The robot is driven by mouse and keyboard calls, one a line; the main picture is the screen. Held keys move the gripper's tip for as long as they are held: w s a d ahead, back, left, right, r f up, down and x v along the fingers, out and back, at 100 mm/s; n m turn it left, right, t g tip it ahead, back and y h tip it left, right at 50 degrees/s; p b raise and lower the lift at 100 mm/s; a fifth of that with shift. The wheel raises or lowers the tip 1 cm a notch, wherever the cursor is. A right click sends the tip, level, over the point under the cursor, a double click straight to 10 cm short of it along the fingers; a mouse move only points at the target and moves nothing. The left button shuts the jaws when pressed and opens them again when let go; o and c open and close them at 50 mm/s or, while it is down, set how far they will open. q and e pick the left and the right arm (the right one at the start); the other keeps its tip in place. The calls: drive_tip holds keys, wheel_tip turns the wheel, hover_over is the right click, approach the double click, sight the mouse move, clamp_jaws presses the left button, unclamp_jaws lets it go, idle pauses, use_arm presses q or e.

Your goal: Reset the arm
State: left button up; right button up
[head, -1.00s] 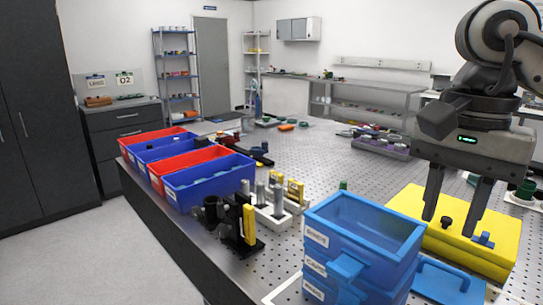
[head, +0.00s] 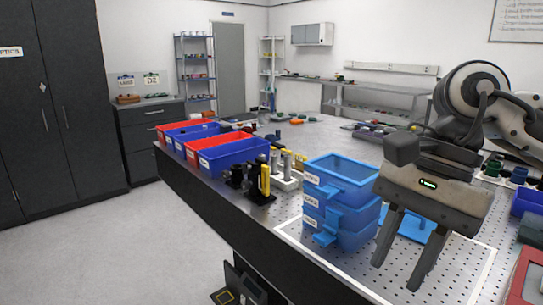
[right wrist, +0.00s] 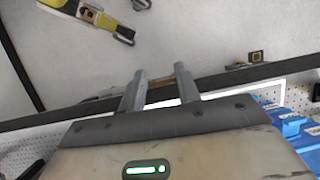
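My right gripper (head: 396,275) hangs at the right of the head view, fingers pointing down over the front part of the perforated table (head: 290,232). Its two fingers are apart with nothing held between them. In the right wrist view, the same gripper (right wrist: 159,76) shows two separated fingers across the dark table edge, with pale floor beyond. A stack of blue drawers (head: 340,205) stands just left of the gripper, apart from it. My left gripper is not in view.
Red and blue bins (head: 235,152) line the table's left edge. Black and yellow fixtures (head: 262,182) stand by the drawers. A blue lid (head: 408,226) lies behind the gripper. A blue bin (head: 528,202) and red-edged item (head: 522,278) are at right. Floor is free at left.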

drive_tip(key=s+a+m+g+y, duration=0.2)
drive_tip(key=a+m+g+y, duration=0.15)
drive_tip(key=a+y, duration=0.4)
drive_tip(key=s+a+m+g+y, duration=0.25)
drive_tip(key=a+m+y, duration=0.3)
drive_tip(key=a, duration=0.35)
drive_tip(key=w+d+f+m+t+y, duration=0.25)
drive_tip(key=w+m+t, duration=0.25)
drive_tip(key=m+t, duration=0.7)
drive_tip(key=w+d+f+m+t+y, duration=0.1)
drive_tip(key=w+f+m+t, duration=0.25)
drive_tip(key=m+t, duration=0.85)
drive_tip(key=w+d+f+m+t+h, duration=0.2)
drive_tip(key=d+f+m+h, duration=0.3)
drive_tip(key=f+m+h, duration=0.8)
drive_tip(key=s+d+f+m+g+h, duration=0.2)
drive_tip(key=s+f+m, duration=0.4)
drive_tip(key=f, duration=0.4)
drive_tip(key=s+d+f+m+g+h, duration=0.2)
drive_tip(key=s+d+f+m+g, duration=0.3)
drive_tip(key=f, duration=0.5)
drive_tip(key=s+d+m, duration=0.1)
drive_tip(key=s+m, duration=0.1)
drive_tip(key=shift+s+g, duration=0.3)
